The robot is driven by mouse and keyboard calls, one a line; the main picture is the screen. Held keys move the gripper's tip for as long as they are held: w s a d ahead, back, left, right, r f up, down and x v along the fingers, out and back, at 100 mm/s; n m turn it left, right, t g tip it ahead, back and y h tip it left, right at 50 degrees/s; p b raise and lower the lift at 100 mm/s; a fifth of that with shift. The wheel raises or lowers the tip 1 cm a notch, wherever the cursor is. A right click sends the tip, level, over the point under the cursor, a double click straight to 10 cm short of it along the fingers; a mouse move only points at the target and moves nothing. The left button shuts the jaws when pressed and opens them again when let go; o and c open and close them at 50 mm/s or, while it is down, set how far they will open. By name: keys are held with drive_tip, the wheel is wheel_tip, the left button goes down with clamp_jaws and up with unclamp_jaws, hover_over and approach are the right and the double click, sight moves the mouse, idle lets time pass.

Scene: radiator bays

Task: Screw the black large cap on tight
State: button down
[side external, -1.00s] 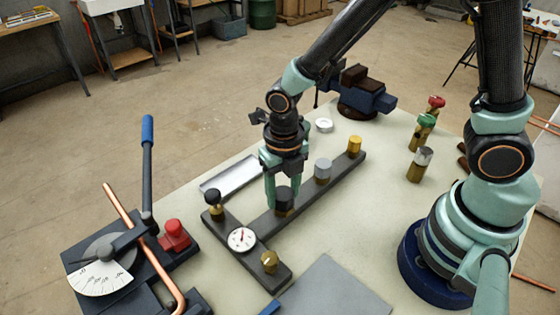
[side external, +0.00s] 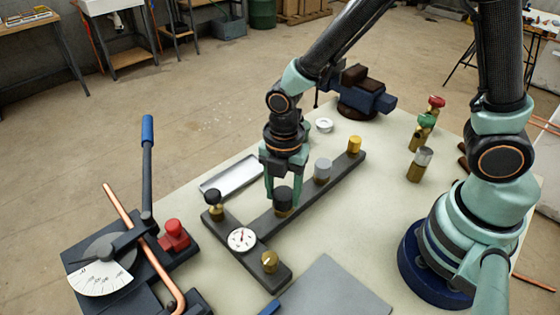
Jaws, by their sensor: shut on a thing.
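The black large cap (side external: 284,194) sits on a brass stub of the dark bar fixture (side external: 329,188), in the middle part of the long bar. My gripper (side external: 284,196) points straight down over it, with its green fingers shut on the cap's sides. Part of the cap is hidden by the fingers. A band of brass shows below the cap. I cannot tell how tight the cap sits.
A grey cap (side external: 322,169) and a yellow cap (side external: 355,145) stand farther along the bar. A dial gauge (side external: 242,239), a small black cap (side external: 212,196) and a brass knob (side external: 269,260) are on the crossbar. A metal tray (side external: 231,176) lies behind. A pipe bender lever (side external: 147,170) rises at left.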

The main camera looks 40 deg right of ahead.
drive_tip(key=m, duration=0.9)
drive_tip(key=shift+m, duration=0.4)
drive_tip(key=m, duration=1)
drive_tip(key=shift+f+m, duration=0.1)
drive_tip(key=shift+m, duration=0.3)
drive_tip(key=shift+c, duration=2.2)
unclamp_jaws()
